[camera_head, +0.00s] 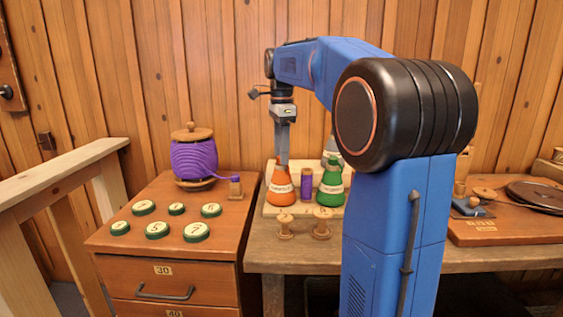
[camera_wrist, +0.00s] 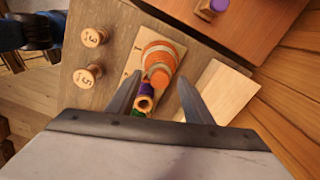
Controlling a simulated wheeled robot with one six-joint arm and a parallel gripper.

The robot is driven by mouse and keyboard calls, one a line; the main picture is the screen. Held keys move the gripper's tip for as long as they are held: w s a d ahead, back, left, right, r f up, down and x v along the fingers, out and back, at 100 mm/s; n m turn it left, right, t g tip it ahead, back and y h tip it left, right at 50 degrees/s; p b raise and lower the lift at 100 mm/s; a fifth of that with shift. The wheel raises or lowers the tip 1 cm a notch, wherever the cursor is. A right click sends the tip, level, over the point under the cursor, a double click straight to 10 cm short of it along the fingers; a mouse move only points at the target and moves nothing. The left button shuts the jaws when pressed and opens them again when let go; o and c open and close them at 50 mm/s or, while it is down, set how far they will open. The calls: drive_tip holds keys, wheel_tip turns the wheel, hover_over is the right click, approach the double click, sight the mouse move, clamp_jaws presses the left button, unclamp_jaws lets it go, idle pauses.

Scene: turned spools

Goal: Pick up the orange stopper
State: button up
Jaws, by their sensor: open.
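The orange stopper (camera_wrist: 160,77) shows in the wrist view as a small orange disc on top of the orange flask (camera_head: 282,190). The flask has a pale label band and stands upright on a light wooden board; it also shows in the wrist view (camera_wrist: 157,52). My gripper (camera_head: 282,160) points down over this flask and hides its top in the head view. In the wrist view my open gripper (camera_wrist: 160,76) has one finger on each side of the stopper in the picture. I cannot tell whether either finger touches it.
A purple spool (camera_head: 307,184) and a green flask (camera_head: 330,187) stand close right of the orange flask. Two wooden spools (camera_head: 285,226) (camera_head: 322,223) stand in front. A drawer cabinet (camera_head: 120,238) with purple thread (camera_head: 194,160) and several numbered caps is left.

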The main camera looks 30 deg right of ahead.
drive_tip(key=shift+f, duration=0.1)
drive_tip(key=c, duration=1.1)
